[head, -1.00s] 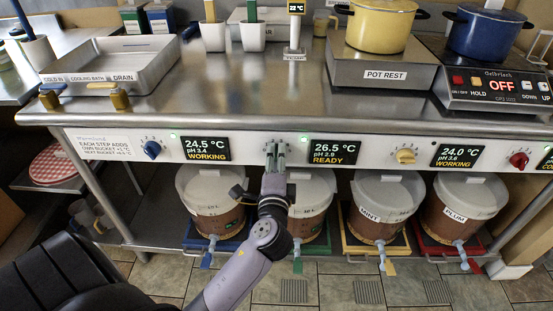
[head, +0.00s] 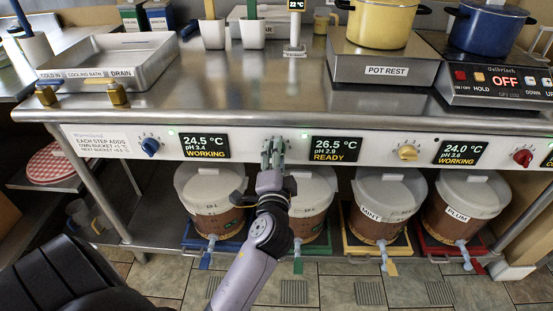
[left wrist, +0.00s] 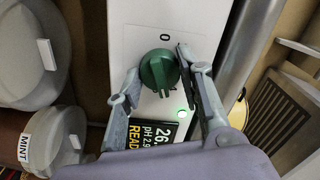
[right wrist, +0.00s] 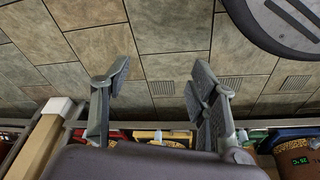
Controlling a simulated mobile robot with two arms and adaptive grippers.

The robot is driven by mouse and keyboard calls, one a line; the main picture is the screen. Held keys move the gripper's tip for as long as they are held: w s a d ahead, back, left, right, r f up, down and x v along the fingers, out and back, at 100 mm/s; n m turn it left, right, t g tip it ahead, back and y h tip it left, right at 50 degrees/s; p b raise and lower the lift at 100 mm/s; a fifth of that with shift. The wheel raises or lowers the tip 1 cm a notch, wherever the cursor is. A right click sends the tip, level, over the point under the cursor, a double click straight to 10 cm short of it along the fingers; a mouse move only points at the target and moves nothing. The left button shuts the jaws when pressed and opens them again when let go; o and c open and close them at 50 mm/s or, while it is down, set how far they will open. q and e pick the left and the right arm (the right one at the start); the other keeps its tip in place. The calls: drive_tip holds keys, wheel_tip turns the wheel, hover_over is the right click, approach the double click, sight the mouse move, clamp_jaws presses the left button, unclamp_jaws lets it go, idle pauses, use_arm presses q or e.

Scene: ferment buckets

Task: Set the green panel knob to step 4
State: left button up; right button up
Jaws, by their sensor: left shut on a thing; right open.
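The green panel knob (left wrist: 158,70) shows in the left wrist view on the white panel strip (left wrist: 126,22), with a "0" printed by it. In the head view it is mostly hidden behind my left gripper (head: 273,150). That gripper is shut on the knob, with its fingers (left wrist: 157,80) on either side of it. The knob's exact step cannot be read. The display (head: 336,148) right of it reads 26.5 °C, pH 2.9, READY. My right gripper (right wrist: 155,85) is open and empty, over the tiled floor in its wrist view.
A blue knob (head: 150,146), a yellow knob (head: 407,152) and a red knob (head: 523,158) sit along the same panel. Lidded buckets (head: 386,205) stand on the shelf below. The counter (head: 240,95) above holds a bath, cups, pots and a cooktop.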

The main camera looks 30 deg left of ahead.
use_arm(q)
drive_tip(key=shift+n+b, duration=0.4)
drive_tip(key=shift+n, duration=1.1)
use_arm(e)
drive_tip(key=shift+w+r, duration=0.15)
drive_tip(key=shift+r, duration=1.75)
use_arm(q)
drive_tip(key=o, duration=1.2)
